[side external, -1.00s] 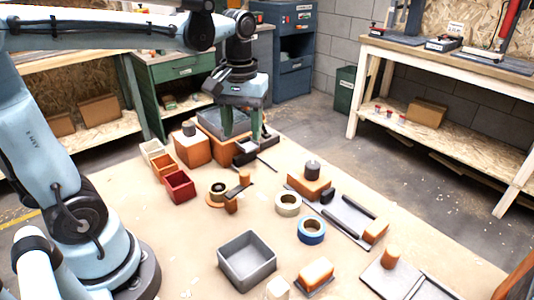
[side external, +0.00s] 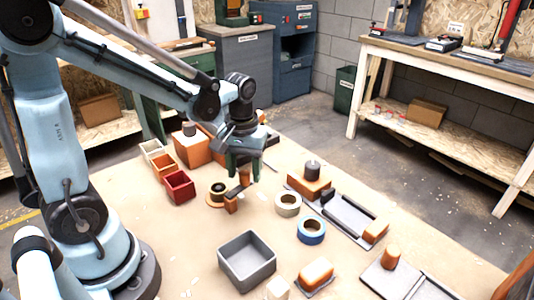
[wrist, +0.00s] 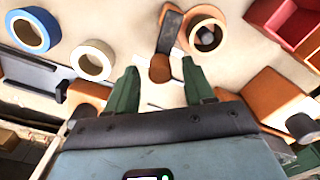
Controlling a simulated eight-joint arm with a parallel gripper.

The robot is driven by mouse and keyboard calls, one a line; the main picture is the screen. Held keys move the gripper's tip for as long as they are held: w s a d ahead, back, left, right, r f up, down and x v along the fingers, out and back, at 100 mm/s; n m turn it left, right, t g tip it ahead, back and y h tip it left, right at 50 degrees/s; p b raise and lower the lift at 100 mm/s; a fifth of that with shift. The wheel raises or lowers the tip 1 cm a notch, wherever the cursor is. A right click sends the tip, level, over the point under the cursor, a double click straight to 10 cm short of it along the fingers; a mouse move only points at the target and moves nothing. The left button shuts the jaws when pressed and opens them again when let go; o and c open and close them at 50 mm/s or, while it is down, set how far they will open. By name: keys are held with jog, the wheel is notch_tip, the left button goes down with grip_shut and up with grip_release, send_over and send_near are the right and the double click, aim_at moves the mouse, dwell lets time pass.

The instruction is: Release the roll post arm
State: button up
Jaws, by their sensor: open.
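The roll post arm (side external: 231,203) is an orange and dark piece on the bench, with an upright orange post at one end. A tan and black tape roll (side external: 217,189) sits at its other end; in the wrist view the roll (wrist: 206,36) lies right of the dark bar (wrist: 170,32). My gripper (side external: 244,174) is at the post, its green fingers pointing down and hiding the post's upper part. In the wrist view my gripper (wrist: 160,69) is open, with the orange post end between its fingertips. I cannot tell whether either finger touches it.
A cream roll (side external: 288,204) and a blue roll (side external: 312,231) lie to the right. A grey bin (side external: 247,260) stands in front. Small bins, one red (side external: 179,187), and an orange block (side external: 193,152) are behind left. Bare bench lies left of the grey bin.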

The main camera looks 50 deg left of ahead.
aim_at(247, 175)
jog(key=shift+c, duration=0.5)
grip_shut()
jog(key=shift+d+m, duration=0.45)
jog(key=shift+m, duration=0.55)
jog(key=shift+o, duration=0.5)
grip_release()
notch_tip(247, 175, up, 12)
